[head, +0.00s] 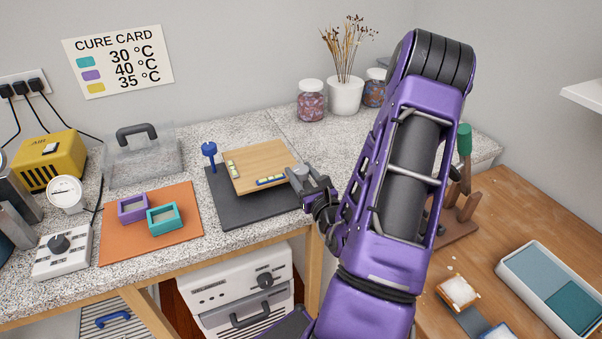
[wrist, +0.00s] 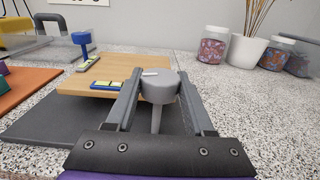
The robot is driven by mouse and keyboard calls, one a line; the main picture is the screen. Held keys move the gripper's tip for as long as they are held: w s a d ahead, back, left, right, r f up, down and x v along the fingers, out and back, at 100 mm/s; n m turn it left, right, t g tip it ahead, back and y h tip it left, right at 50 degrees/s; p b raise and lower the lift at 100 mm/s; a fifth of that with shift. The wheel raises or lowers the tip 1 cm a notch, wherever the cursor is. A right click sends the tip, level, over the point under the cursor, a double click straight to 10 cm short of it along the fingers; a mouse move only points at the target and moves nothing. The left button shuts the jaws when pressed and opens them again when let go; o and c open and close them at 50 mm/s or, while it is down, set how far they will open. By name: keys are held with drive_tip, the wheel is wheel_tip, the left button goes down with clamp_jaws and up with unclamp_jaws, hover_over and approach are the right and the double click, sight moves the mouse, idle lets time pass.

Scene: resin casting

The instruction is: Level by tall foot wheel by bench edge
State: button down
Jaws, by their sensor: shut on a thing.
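A wooden levelling board (head: 262,163) sits on a dark grey mat (head: 232,208) on the speckled bench. A spirit level with a blue body and yellow-green vials (head: 271,181) lies near its front edge, and another vial strip (head: 233,169) lies along its left side. A tall blue foot wheel (head: 210,150) stands at the board's back left; it also shows in the wrist view (wrist: 82,38). My gripper (head: 300,176) is shut on a grey foot wheel (wrist: 158,86) at the board's right front corner. Its stem shows below the knob between the fingers.
An orange mat (head: 118,250) with a purple mould (head: 133,208) and a teal mould (head: 165,218) lies to the left. A clear cover with a dark handle (head: 137,134) stands behind. Jars (head: 311,100) and a white vase (head: 345,95) stand at the back. Bare bench lies right of the board.

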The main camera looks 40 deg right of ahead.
drive_tip(key=shift+m+g+h, duration=0.4)
drive_tip(key=shift+m+h, duration=0.4)
drive_tip(key=shift+h, duration=0.7)
drive_tip(key=shift+c, duration=1.4)
unclamp_jaws()
drive_tip(key=shift+s, duration=0.1)
